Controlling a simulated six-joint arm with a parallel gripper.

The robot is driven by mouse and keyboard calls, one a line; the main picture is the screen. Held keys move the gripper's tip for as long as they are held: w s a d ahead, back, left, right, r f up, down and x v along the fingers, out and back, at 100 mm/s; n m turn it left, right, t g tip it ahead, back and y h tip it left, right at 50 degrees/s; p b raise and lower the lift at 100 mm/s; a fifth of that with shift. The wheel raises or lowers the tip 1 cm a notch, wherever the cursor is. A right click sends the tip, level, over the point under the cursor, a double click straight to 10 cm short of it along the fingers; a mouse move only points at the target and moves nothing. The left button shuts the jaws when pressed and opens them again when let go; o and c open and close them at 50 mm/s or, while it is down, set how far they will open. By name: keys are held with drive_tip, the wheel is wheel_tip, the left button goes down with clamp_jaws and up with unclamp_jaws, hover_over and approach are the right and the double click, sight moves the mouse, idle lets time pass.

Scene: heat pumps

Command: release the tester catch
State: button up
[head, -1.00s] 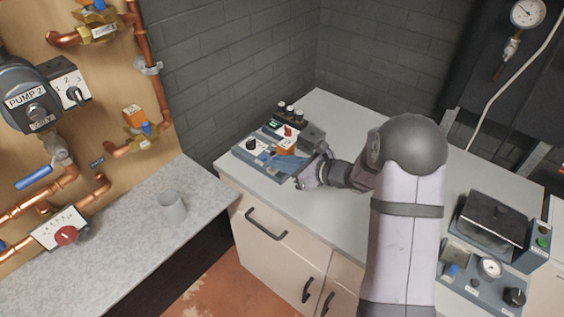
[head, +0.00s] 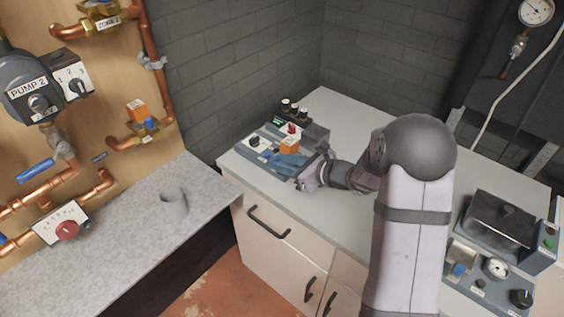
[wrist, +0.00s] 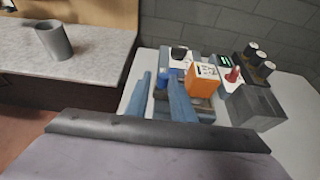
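The tester (head: 228,158) is a blue-grey unit with a pale panel at the back of the white worktop. An orange block (head: 289,146) sits on it; the block also shows in the wrist view (wrist: 203,80). A small blue part, which looks like the catch (wrist: 162,78), stands left of the block. My gripper (head: 280,160) reaches over the tester from the right. In the wrist view its two blue fingers (wrist: 160,84) are apart, with the small blue part between their tips. A gap shows at the left finger; contact on the right is unclear.
Several black posts (wrist: 257,58) with pale tops and a dark box (wrist: 254,106) stand right of the fingers. A red knob (wrist: 233,75) is behind the block. A grey cup (head: 173,202) stands on the left counter. A second unit (head: 500,225) stands at right.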

drive_tip(key=b+v, duration=0.1)
drive_tip(key=v, duration=0.6)
drive_tip(key=shift+s+d, duration=0.1)
idle(0.4)
drive_tip(key=s+a+f+n+g+h+p, duration=0.1)
drive_tip(key=s+a+n+g, duration=0.25)
drive_tip(key=s+n, duration=0.35)
drive_tip(key=s+a+f+n+g+h+p, duration=0.15)
drive_tip(key=s+n+g, duration=0.3)
drive_tip(key=s, duration=0.45)
drive_tip(key=s+d+n+g+h+p, duration=0.1)
drive_tip(key=s+d+n+h, duration=0.6)
drive_tip(key=n, duration=0.8)
drive_tip(key=s+d+p, duration=0.1)
drive_tip(key=s+d, duration=0.1)
drive_tip(key=shift+s+d+f+g, duration=0.2)
drive_tip(key=shift+s+f+g, duration=0.05)
drive_tip(key=shift+s+g, duration=0.1)
drive_tip(key=shift+n, duration=0.25)
